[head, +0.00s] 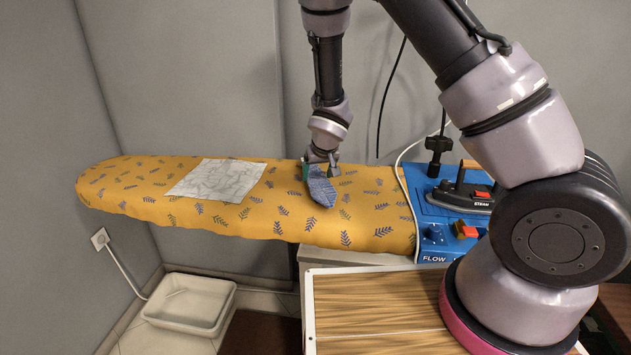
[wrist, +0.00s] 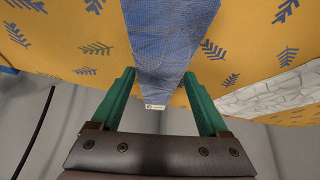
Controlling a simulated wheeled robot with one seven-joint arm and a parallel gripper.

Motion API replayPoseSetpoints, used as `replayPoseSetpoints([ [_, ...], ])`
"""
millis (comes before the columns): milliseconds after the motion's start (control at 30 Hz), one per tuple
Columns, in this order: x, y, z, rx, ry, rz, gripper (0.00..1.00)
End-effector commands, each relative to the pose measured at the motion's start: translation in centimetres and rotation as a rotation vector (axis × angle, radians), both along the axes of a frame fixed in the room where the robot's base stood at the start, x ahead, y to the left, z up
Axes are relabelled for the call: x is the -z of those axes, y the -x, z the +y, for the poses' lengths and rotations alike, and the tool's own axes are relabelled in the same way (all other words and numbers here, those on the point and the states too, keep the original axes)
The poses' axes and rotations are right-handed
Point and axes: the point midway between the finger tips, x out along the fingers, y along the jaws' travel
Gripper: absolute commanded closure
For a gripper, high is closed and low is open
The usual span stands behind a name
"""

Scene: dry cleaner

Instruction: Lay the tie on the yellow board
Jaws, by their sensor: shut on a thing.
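The blue patterned tie (head: 321,190) is at the yellow board (head: 120,195), right of the board's middle. It extends from my gripper (head: 321,166) toward the front edge. I cannot tell how much of it touches the cover. In the wrist view the tie (wrist: 168,38) runs between the green fingers of my gripper (wrist: 160,76), with its end and a small white label on the near side. My gripper is shut on the tie, low over the board. The yellow board (wrist: 60,28) has blue leaf prints.
A pale creased cloth (head: 215,180) lies on the board, left of the tie. A blue unit (head: 432,236) with an iron (head: 462,194) stands at the board's right end. A wooden top (head: 370,310) is in front; a white basin (head: 190,305) is on the floor.

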Motion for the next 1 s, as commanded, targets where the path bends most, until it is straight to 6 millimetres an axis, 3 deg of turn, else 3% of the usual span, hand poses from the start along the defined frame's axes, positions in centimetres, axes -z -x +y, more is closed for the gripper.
replayPoseSetpoints([
  [100,1.9,0.1,0.0,-0.002,0.004,0.002,0.86],
  [200,2.5,0.0,0.0,0.0,0.002,0.001,0.86],
  [567,2.8,0.0,0.0,-0.001,0.001,0.001,0.86],
  [600,2.8,0.0,0.0,-0.001,0.0,0.0,0.11],
  [633,2.8,0.0,0.0,-0.001,0.0,0.0,0.0],
  [1000,2.0,0.2,0.0,0.0,-0.002,-0.001,0.0],
])
